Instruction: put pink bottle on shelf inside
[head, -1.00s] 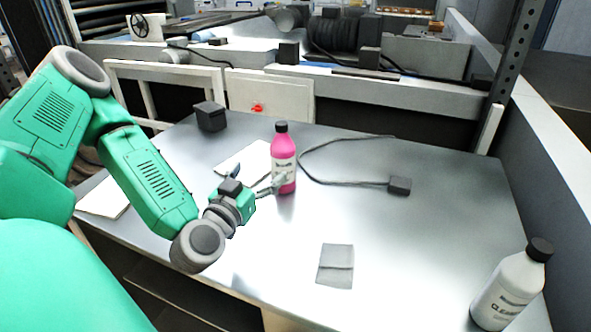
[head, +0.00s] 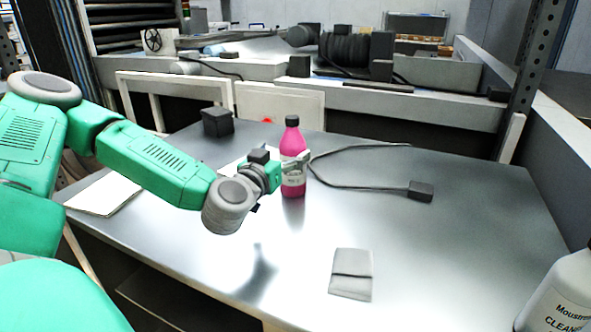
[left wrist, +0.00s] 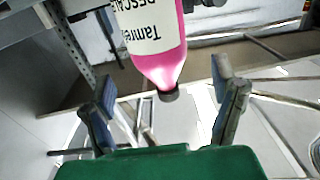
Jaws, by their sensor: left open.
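The pink bottle (head: 292,134) with a dark cap and white label stands upright on the metal table (head: 420,250). It also shows upside down in the left wrist view (left wrist: 150,35), its cap toward the gripper. My left gripper (head: 298,162) is open and in front of the bottle at label height, with its fingers overlapping the label. In the left wrist view the open fingers (left wrist: 163,88) lie to either side of the cap, with gaps; I cannot tell contact. My right gripper is not in view. I cannot tell which surface is the named shelf.
A white bottle (head: 560,295) stands at the right front edge. A grey folded pad (head: 351,273) lies at the front, a dark cube (head: 217,122) at the back left. A cable with a dark block (head: 420,191) lies right of the pink bottle. Machinery stands behind.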

